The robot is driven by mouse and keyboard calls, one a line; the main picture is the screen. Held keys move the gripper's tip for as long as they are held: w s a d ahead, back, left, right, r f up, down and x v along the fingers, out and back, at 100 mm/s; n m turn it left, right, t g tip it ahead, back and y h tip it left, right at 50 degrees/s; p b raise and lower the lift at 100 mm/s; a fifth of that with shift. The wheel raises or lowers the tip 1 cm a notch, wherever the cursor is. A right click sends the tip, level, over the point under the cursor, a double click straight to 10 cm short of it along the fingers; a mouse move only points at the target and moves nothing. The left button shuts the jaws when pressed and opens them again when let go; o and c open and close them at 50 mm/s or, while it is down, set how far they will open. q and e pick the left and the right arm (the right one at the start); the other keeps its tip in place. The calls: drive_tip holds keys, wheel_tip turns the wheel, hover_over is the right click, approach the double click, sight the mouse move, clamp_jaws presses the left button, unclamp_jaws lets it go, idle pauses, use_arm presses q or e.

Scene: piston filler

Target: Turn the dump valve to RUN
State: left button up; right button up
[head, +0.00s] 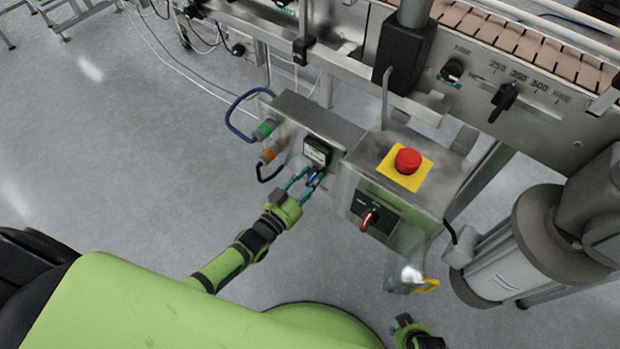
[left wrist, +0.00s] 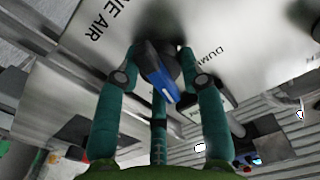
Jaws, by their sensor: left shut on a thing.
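The dump valve handle (head: 312,178) is a small dark knob with a blue stripe on the grey control box (head: 290,120), below a small display. The left wrist view shows the handle (left wrist: 158,72) close up, tilted, beside lettering that starts with DUMP. My left gripper (head: 308,186) has its teal fingers around it. In the left wrist view my left gripper (left wrist: 162,85) has a finger on each side of the handle, shut on it. My right gripper (head: 402,322) is low at the bottom edge, away from the box; its jaw state is unclear.
A red emergency button (head: 407,160) on a yellow plate and a rotary switch (head: 367,219) are on the box to the right. Green and orange fittings (head: 266,143) with hoses are on the left. Floor at left is clear.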

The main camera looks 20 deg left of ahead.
use_arm(q)
drive_tip(key=m, duration=0.2)
drive_tip(key=shift+w+r+m, duration=0.1)
drive_tip(key=shift+m, duration=1.8)
drive_tip(key=o, duration=1.1)
drive_tip(key=shift+o, duration=0.2)
